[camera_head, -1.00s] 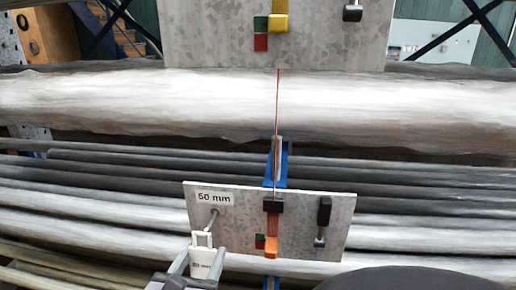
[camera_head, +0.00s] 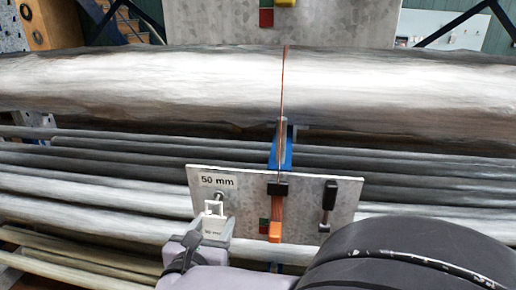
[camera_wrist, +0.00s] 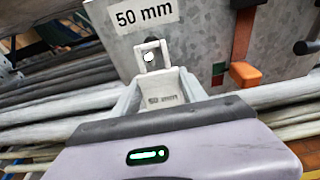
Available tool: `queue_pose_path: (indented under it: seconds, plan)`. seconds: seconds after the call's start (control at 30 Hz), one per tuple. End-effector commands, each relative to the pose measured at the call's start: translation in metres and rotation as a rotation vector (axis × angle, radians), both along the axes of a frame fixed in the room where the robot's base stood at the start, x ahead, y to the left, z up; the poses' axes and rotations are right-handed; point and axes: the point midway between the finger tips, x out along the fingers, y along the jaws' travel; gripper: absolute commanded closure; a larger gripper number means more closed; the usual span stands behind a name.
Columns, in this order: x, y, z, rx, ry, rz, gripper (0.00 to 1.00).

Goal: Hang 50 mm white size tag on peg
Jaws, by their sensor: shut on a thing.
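The white size tag (camera_head: 211,225), marked 50 mm, is in my gripper (camera_head: 213,233). It has a square open loop on top. In the wrist view the tag (camera_wrist: 165,94) sits between both fingers of my gripper (camera_wrist: 163,88), loop upward. The peg (camera_head: 218,196) sticks out of the grey plate below the 50 mm label. The loop is right at the peg in the head view. In the wrist view a bright round spot, likely the peg's end (camera_wrist: 150,57), shows inside the loop's opening. I cannot tell how far the peg passes through.
The grey plate (camera_head: 343,210) carries an orange-handled lever (camera_head: 275,220) and a black-knobbed lever (camera_head: 328,205) right of the peg. A thin reddish line (camera_head: 283,100) rises from the middle. A large pale wrapped pipe (camera_head: 140,85) crosses behind; thinner pipes run below it.

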Motion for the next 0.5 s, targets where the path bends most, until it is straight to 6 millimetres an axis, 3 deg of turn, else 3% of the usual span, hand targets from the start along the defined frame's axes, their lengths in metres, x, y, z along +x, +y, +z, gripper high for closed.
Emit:
queue_pose_path:
  seconds: [0.37, 0.4, 0.5]
  plan:
    - [-0.0002, 0.0, 0.0002, 0.0, 0.0, 0.0, 0.9]
    - [-0.0003, 0.0, 0.0003, 0.0, 0.0, 0.0, 0.44]
    - [-0.0003, 0.0, 0.0003, 0.0, 0.0, 0.0, 0.24]
